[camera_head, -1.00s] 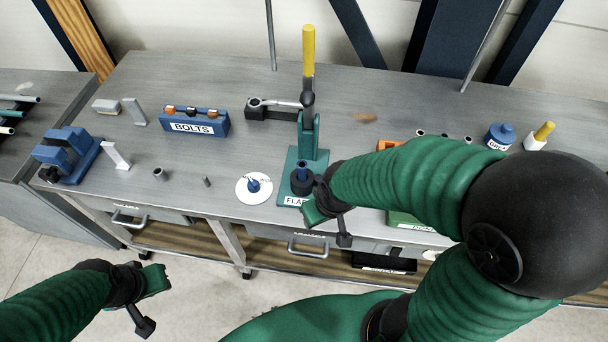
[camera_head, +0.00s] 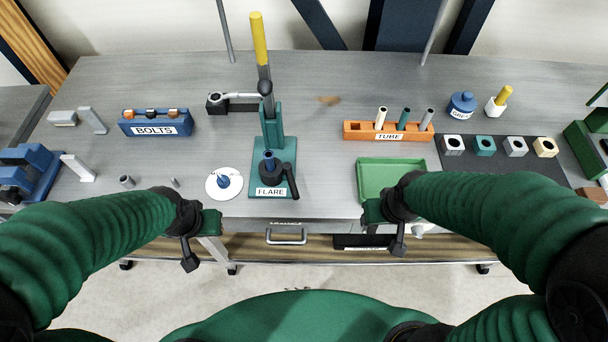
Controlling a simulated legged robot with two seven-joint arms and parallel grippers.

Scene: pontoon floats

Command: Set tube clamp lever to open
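The flare press (camera_head: 274,127) stands on the bench with a green base, an upright post and a yellow-tipped handle (camera_head: 259,40) pointing up. On its base, behind the FLARE label, sits a black tube clamp (camera_head: 266,170) with a blue piece in its top. A short black lever (camera_head: 291,181) lies at the clamp's right side, pointing toward the front. My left gripper (camera_head: 208,224) is at the bench's front edge, left of the press. My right gripper (camera_head: 374,213) is right of the press, by the green tray's front left corner. Neither touches the clamp; their finger openings are unclear.
A white disc (camera_head: 217,192) with a blue piece lies left of the press. The green tray (camera_head: 392,175), orange TUBE rack (camera_head: 362,131) and blue BOLTS rack (camera_head: 129,126) stand on the bench (camera_head: 325,75). Bare bench lies between press and tray.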

